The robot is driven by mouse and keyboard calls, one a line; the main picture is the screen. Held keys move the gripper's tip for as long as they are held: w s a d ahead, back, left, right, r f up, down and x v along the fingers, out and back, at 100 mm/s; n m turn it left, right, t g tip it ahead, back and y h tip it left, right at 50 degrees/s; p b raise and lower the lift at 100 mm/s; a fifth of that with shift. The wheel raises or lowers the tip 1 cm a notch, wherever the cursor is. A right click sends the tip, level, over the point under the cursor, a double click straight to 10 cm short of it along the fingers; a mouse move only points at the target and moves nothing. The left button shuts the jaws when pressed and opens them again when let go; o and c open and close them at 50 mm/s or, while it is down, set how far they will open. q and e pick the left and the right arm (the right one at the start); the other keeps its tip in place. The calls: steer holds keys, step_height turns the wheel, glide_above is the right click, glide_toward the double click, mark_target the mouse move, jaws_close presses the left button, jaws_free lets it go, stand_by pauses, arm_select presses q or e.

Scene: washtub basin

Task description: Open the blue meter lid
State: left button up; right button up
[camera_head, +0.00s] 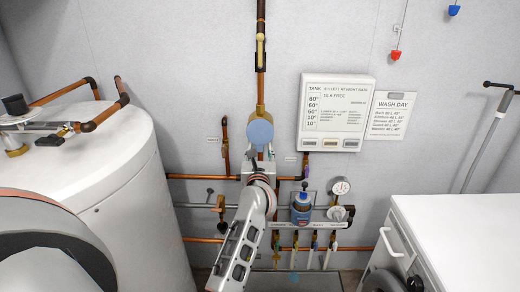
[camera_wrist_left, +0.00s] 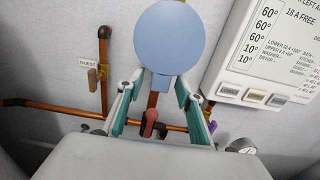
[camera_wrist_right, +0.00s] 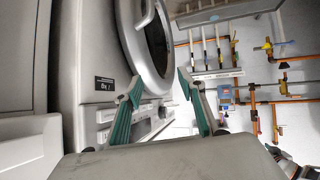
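A round light-blue lid (camera_head: 260,132) is on the vertical copper pipe at the middle of the wall. It also fills the upper middle of the left wrist view (camera_wrist_left: 168,38), with a small tab at its bottom edge. I cannot tell how far the lid is raised. My left gripper (camera_head: 261,164) is just below the lid. In the left wrist view its green-padded fingers (camera_wrist_left: 155,86) are apart, with nothing clamped between them. My right gripper (camera_wrist_right: 160,85) is open and empty, facing the washing machine side; it does not show in the head view.
A white tank (camera_head: 110,190) stands at left, a white cabinet (camera_head: 455,225) at right. A white panel (camera_head: 335,112) hangs right of the lid. Below it are a blue-bodied fitting (camera_head: 302,207), a gauge (camera_head: 340,187) and several small valves. A washing machine door (camera_wrist_right: 150,45) is near my right gripper.

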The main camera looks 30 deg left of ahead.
arm_select(q)
steer(key=shift+w+a, duration=0.15)
steer(key=shift+w, duration=0.1)
arm_select(e)
steer(key=shift+w+r, duration=0.25)
steer(key=shift+r, duration=0.05)
arm_select(q)
jaws_close()
arm_select(e)
steer(key=shift+f, duration=0.1)
steer(key=shift+s+f, duration=0.1)
